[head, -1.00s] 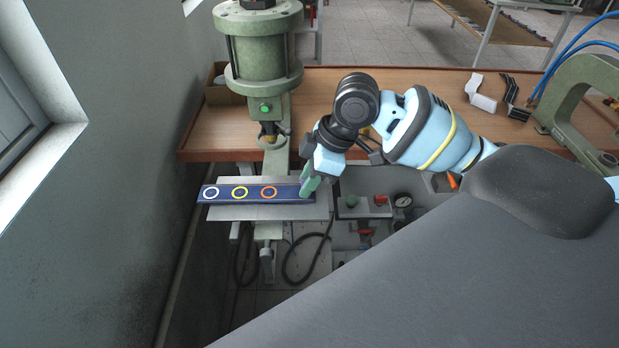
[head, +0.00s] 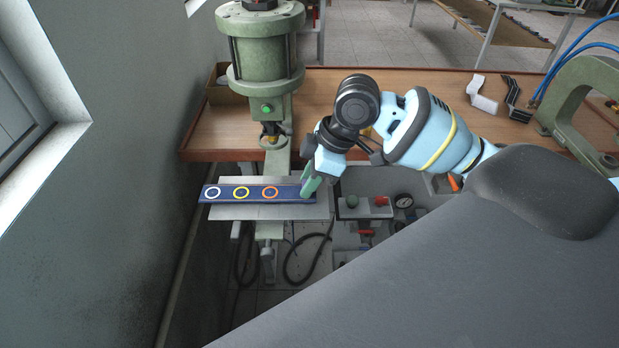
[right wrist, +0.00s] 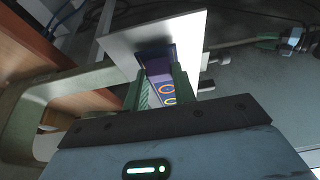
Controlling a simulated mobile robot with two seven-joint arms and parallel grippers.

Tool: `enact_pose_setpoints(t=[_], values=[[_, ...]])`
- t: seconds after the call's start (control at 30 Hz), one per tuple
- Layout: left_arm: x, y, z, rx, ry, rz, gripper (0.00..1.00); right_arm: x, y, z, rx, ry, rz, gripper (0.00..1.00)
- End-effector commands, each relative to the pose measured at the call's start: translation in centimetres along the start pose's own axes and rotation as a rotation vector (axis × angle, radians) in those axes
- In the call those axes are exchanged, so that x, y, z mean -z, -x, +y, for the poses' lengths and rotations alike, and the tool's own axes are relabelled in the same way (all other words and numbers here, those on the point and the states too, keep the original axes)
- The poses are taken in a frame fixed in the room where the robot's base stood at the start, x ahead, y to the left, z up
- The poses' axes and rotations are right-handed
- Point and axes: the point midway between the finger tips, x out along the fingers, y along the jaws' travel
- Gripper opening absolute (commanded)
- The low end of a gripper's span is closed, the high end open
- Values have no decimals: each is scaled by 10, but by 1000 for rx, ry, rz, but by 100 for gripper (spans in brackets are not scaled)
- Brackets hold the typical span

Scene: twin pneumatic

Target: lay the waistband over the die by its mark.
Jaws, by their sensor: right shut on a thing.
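The waistband (head: 224,193) is a dark blue strip with a white, a yellow and an orange ring, lying crosswise over the pale metal plate of the press (head: 255,212). My right gripper (head: 309,187) is shut on its right end. In the right wrist view the waistband (right wrist: 160,66) runs between the green fingers (right wrist: 160,92) towards the plate (right wrist: 120,40). I cannot make out the die apart from the plate. My left gripper is not in view.
The green press cylinder (head: 262,50) stands above and behind the plate. A wooden bench (head: 330,95) runs behind, with white and black brackets (head: 485,95) on it. A wall (head: 110,170) stands close on the left. Valves and a gauge (head: 403,201) sit at right below.

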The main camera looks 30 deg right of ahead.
Motion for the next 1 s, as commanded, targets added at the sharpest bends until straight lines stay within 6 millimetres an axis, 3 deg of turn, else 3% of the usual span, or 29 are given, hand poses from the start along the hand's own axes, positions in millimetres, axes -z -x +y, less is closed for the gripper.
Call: enact_pose_setpoints(t=[0.73, 0.77, 0.93, 1.0], values=[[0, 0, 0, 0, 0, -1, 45, -2, -6, 0, 0, 0, -1, 4], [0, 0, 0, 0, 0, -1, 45, -2, -6, 0, 0, 0, 0, 28], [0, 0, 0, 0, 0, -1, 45, -2, -5, 0, 0, 0, 0, 50], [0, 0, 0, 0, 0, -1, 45, -2, -5, 0, 0, 0, 0, 52]])
